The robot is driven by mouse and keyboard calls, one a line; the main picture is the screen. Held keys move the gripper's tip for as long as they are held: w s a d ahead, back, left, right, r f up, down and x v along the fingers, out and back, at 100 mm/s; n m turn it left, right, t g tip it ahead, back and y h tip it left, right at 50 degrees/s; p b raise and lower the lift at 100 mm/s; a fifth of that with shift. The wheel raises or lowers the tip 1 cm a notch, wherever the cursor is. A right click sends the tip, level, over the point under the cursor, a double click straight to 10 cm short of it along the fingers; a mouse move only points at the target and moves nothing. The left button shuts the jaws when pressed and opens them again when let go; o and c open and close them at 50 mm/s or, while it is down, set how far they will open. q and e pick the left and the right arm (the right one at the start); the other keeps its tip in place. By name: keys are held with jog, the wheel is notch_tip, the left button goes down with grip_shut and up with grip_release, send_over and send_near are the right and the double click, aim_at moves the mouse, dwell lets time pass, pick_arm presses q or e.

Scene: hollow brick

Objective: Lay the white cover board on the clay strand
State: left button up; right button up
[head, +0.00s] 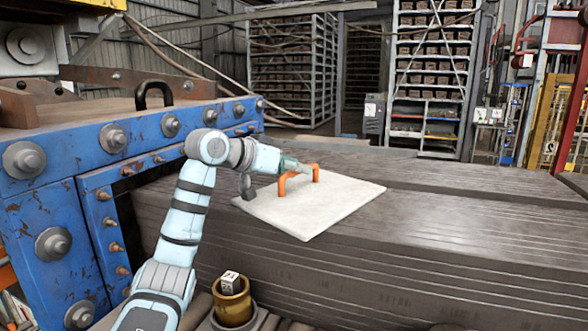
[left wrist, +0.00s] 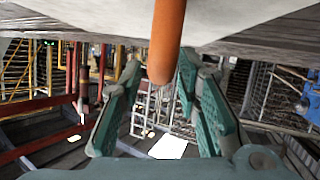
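The white cover board (head: 318,209) lies flat on top of the dark grey clay strand (head: 440,240). An orange bridge handle (head: 299,172) stands up from the board. My left gripper (head: 292,168) is at the handle, low over the board. In the left wrist view, the orange handle (left wrist: 166,40) passes between the two green fingers (left wrist: 160,75), which stand apart with a visible gap on its left side. The board's pale underside or face (left wrist: 220,18) and the grey clay (left wrist: 285,40) fill the top of that view. My right gripper is not in view.
A blue bolted machine (head: 45,215) stands close on the left of my arm. A yellow pot (head: 232,303) with a black-and-white cube in it stands at the front. Storage racks (head: 433,60) are at the back. The strand's top is clear to the right of the board.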

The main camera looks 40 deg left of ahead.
aim_at(271, 198)
pick_arm(q)
jog(key=shift+s+a, duration=0.35)
jog(key=b+v, duration=0.2)
jog(key=v, duration=0.4)
jog(key=shift+s+d, duration=0.1)
jog(key=shift+d, duration=0.05)
jog(key=v, duration=0.5)
jog(key=shift+s+r, duration=0.15)
jog(key=shift+r, duration=0.05)
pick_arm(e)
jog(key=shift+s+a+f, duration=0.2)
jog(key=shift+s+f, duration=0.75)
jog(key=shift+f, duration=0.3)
pick_arm(q)
jog(key=shift+s, duration=0.1)
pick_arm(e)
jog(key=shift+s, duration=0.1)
